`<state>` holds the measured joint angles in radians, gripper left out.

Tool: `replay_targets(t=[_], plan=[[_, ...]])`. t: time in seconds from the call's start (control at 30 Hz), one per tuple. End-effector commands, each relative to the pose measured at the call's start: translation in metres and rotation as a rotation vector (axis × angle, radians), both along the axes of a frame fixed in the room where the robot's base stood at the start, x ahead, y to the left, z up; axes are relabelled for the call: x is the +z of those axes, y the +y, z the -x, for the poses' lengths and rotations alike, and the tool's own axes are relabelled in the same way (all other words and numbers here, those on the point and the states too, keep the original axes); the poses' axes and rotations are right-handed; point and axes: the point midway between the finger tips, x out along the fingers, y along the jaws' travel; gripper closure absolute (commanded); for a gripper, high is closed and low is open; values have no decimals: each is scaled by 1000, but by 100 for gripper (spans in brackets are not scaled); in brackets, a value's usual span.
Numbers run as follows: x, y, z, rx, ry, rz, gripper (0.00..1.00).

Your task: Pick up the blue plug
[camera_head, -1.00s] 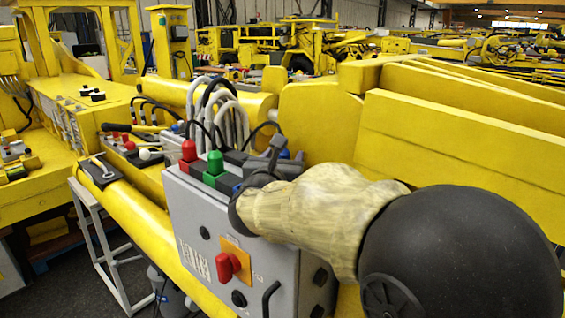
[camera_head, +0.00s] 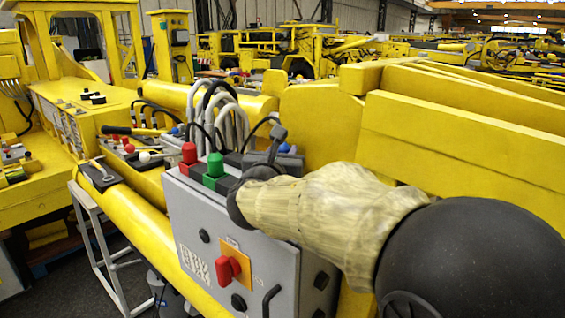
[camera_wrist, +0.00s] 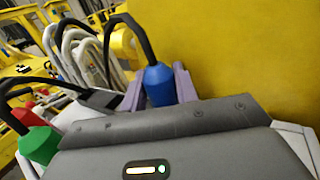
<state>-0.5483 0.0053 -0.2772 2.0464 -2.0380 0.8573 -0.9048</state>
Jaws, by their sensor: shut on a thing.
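The blue plug (camera_wrist: 159,86) stands between the two purple-grey fingers of my gripper (camera_wrist: 157,84) in the wrist view, with a black cable rising from its top. The gripper is shut on it. The plug's lower end is hidden behind the gripper body, so I cannot tell whether it touches anything below. In the head view only a small bit of blue (camera_head: 284,147) shows behind my wrist, and the fingers are mostly hidden.
A red plug (camera_head: 189,153) and a green plug (camera_head: 215,165) stand upright on the grey control box (camera_head: 205,225), left of my gripper. Grey and black cables (camera_head: 222,110) arch behind them. Yellow boom beams (camera_head: 470,140) lie close on the right.

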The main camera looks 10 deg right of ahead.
Motion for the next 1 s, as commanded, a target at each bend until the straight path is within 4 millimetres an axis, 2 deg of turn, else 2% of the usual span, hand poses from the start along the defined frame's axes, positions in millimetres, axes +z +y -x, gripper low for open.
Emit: replay_targets(t=[0.13, 0.17, 0.37, 0.7, 0.83, 1.0], plan=[[18, -1, 0, 0, -6, -4, 94], [17, 3, 5, 2, -5, -4, 94], [14, 23, 46, 4, -5, -4, 94], [14, 64, 126, 3, -3, -2, 94], [16, 75, 147, 2, -2, -2, 94], [17, 81, 160, -1, -1, -2, 94]])
